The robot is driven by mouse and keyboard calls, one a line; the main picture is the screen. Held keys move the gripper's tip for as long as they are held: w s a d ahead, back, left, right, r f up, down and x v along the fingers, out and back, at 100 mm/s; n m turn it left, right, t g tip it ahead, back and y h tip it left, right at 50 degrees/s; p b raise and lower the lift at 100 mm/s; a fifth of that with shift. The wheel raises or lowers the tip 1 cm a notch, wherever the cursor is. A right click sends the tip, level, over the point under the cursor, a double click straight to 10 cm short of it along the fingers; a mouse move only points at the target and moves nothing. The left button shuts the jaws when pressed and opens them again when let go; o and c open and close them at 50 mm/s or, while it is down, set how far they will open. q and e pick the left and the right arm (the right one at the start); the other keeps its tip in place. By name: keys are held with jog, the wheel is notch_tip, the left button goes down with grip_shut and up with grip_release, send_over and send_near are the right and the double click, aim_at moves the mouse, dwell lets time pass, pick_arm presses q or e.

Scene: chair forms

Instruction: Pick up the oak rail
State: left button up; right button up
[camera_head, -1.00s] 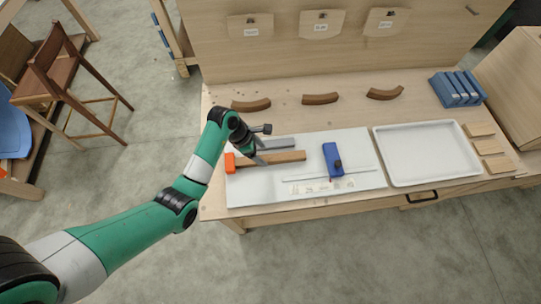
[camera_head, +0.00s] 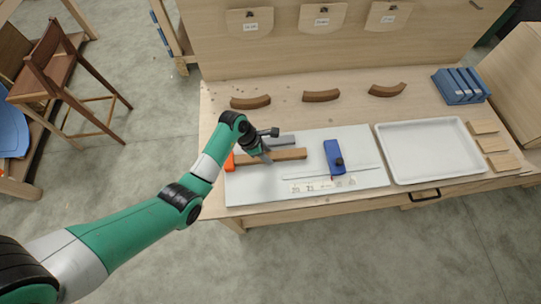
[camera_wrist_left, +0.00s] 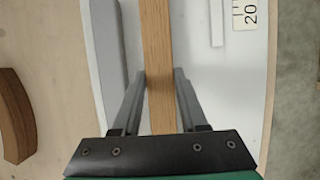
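The oak rail (camera_head: 291,154) is a straight light-brown bar lying left to right on the white mat (camera_head: 240,192) on the bench. In the left wrist view the rail (camera_wrist_left: 156,40) runs lengthwise between the fingers. I see no clear grip on the rail. The gripper hides part of the rail in the head view. My right gripper is not in view.
A grey bar (camera_head: 283,141) lies just behind the rail. An orange block (camera_head: 230,163) is at its left end. A blue tool (camera_head: 333,157) and a thin rod lie to the right. A white tray (camera_head: 382,165) stands farther right. Curved brown pieces (camera_head: 321,96) lie behind.

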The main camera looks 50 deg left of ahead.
pick_arm(q)
grip_shut()
jog(key=shift+r, duration=0.1)
